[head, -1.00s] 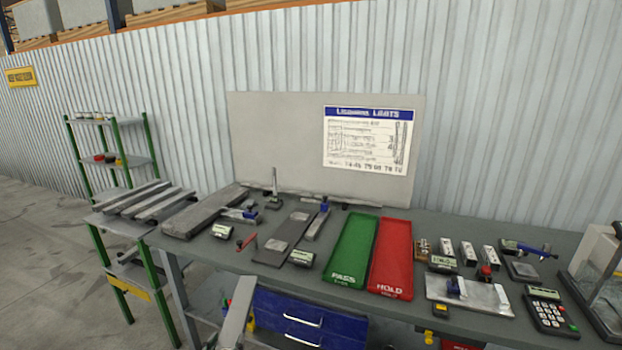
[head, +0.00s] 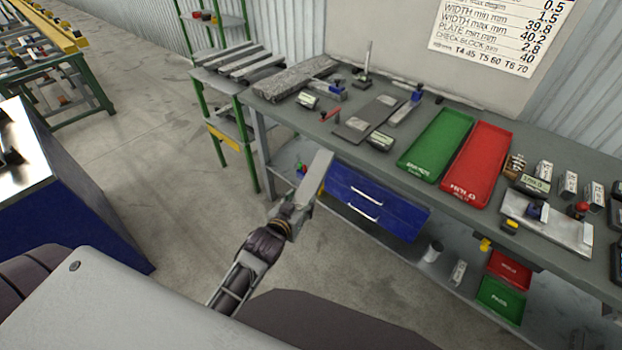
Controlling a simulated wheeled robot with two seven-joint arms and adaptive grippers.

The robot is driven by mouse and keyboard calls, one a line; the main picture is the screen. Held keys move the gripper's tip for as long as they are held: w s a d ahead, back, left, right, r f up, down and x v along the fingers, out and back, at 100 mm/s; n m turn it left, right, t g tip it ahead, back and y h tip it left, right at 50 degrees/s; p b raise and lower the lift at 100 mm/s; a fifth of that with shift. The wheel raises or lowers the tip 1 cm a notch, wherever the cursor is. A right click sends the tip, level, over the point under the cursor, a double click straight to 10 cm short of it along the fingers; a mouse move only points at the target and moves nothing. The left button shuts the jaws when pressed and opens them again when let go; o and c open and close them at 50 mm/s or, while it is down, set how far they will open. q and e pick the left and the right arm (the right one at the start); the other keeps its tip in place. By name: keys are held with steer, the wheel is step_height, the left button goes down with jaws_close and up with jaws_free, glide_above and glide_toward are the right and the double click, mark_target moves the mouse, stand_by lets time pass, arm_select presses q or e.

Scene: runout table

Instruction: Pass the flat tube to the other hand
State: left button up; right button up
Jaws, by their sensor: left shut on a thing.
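The flat tube (head: 315,178) is a light grey, flat bar-like piece. It points up and away in front of the bench, left of the blue drawers. My left gripper (head: 296,207) is shut on its lower end, and the fingers hide part of that end. The tube appears clear of the table top. My right gripper is not in view.
The grey bench (head: 285,115) carries a green tray (head: 436,146), a red tray (head: 476,165) and gauges. Blue drawers (head: 375,200) hang beneath it. A green-framed rack (head: 240,125) with grey bars stands left. Open floor (head: 180,160) lies left of the arm.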

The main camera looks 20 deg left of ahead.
arm_select(q)
steer(key=w+d+r+m+g+h, duration=0.1)
steer(key=d+r+m+h, duration=0.3)
steer(key=d+r, duration=0.5)
steer(key=w+d+r+m+g+h, duration=0.2)
steer(key=d+r+m+h, duration=0.2)
steer(key=d+r, duration=0.5)
steer(key=shift+w+d+r+h, duration=0.15)
steer(key=shift+w+r+h, duration=0.25)
steer(key=shift+r, duration=1.45)
steer(key=shift+s, duration=0.1)
